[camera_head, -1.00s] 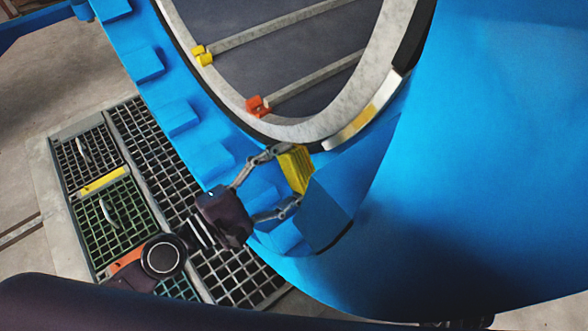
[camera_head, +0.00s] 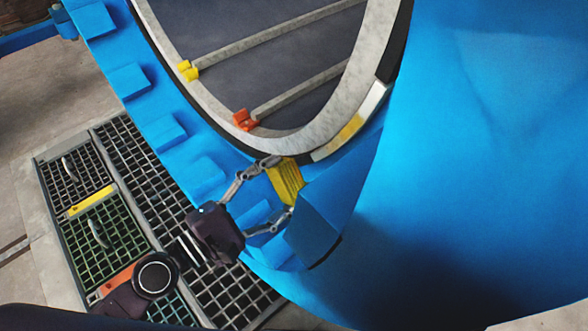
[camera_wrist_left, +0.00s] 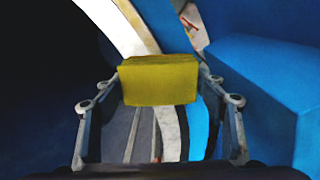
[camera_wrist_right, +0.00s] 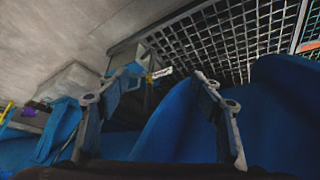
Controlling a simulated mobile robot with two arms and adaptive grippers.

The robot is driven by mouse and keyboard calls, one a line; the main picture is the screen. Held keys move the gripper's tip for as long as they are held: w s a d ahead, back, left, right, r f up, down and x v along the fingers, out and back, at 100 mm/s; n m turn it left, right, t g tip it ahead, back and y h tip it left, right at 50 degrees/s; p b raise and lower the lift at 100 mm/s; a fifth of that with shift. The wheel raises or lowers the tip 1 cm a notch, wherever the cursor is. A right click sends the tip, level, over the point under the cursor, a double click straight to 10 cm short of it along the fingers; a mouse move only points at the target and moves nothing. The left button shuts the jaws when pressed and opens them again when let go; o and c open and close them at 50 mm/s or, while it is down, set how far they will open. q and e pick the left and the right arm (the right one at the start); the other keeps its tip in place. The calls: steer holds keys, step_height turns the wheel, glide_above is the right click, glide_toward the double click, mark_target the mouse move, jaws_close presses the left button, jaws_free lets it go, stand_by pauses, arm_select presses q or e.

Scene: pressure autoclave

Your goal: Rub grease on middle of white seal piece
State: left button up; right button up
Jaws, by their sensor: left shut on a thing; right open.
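The white seal piece (camera_head: 374,100) is a narrow strip on the lower right of the pale ring. Its middle shows a yellowish patch (camera_head: 351,128). My left gripper (camera_head: 281,190) is shut on a yellow sponge-like block (camera_head: 288,180). The block is just below and left of the seal piece's lower end, close to the ring's edge; I cannot tell if it touches. In the left wrist view the block (camera_wrist_left: 158,80) sits between both fingers and covers part of the ring behind. My right gripper (camera_wrist_right: 168,72) is open and empty; it shows only in the right wrist view.
The pale ring (camera_head: 170,40) surrounds a dark opening with rails, a yellow clip (camera_head: 188,71) and an orange clip (camera_head: 245,119). A blue flange with raised blocks (camera_head: 164,132) borders it. A large blue body (camera_head: 480,150) fills the right. Floor grating (camera_head: 160,190) lies below left.

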arm_select(q)
steer(key=shift+w+d+r, duration=0.1)
steer(key=shift+d, duration=0.1)
steer(key=shift+p+x, duration=0.8)
steer(key=shift+x, duration=0.05)
steer(key=shift+p+x, duration=1.1)
steer(key=shift+x, duration=1.35)
arm_select(e)
steer(key=s+d+f+g, duration=0.1)
steer(key=s+f+g, duration=0.1)
steer(key=s, duration=0.3)
steer(key=shift+d+f+g+h, duration=0.3)
steer(key=shift+g, duration=0.2)
steer(key=shift+s, duration=0.15)
arm_select(q)
steer(key=shift+w+d, duration=0.3)
steer(key=shift+d, duration=0.05)
arm_select(e)
steer(key=shift+f, duration=0.5)
arm_select(q)
steer(key=shift+w+d, duration=0.15)
arm_select(e)
steer(key=shift+f, duration=0.3)
arm_select(q)
steer(key=shift+p, duration=0.3)
arm_select(e)
steer(key=shift+w, duration=0.2)
